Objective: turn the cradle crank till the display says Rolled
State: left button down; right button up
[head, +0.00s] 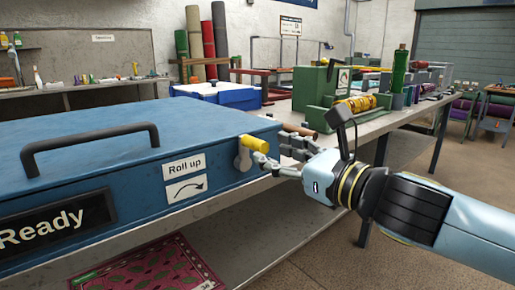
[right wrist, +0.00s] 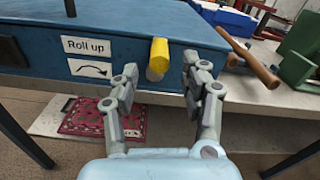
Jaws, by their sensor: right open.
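The blue cradle box (head: 110,135) stands on a bench at the left of the head view. Its black display (head: 60,226) reads "Ready". The crank has a yellow handle (head: 254,144) on a grey arm (head: 242,160) at the box's right end, beside the "Roll up" label (head: 184,166). My right gripper (head: 282,156) is open just right of the handle in the head view. In the right wrist view the yellow handle (right wrist: 158,59) stands ahead, between the two open fingers (right wrist: 158,80). I cannot tell whether a finger touches it. My left gripper is not in view.
A brown wooden rod (right wrist: 248,58) lies on the bench right of the box. A green machine (head: 325,98) stands farther back on the bench. A patterned red rug (head: 150,265) lies on the shelf below.

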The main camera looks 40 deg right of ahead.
aim_at(257, 145)
jog(key=shift+w+a+b, duration=0.15)
jog(key=shift+w+b, duration=0.2)
jog(key=shift+w, duration=1)
jog(key=shift+w+a+b, duration=0.1)
jog(key=shift+w+b, duration=0.2)
jog(key=shift+w, duration=1.05)
grip_shut()
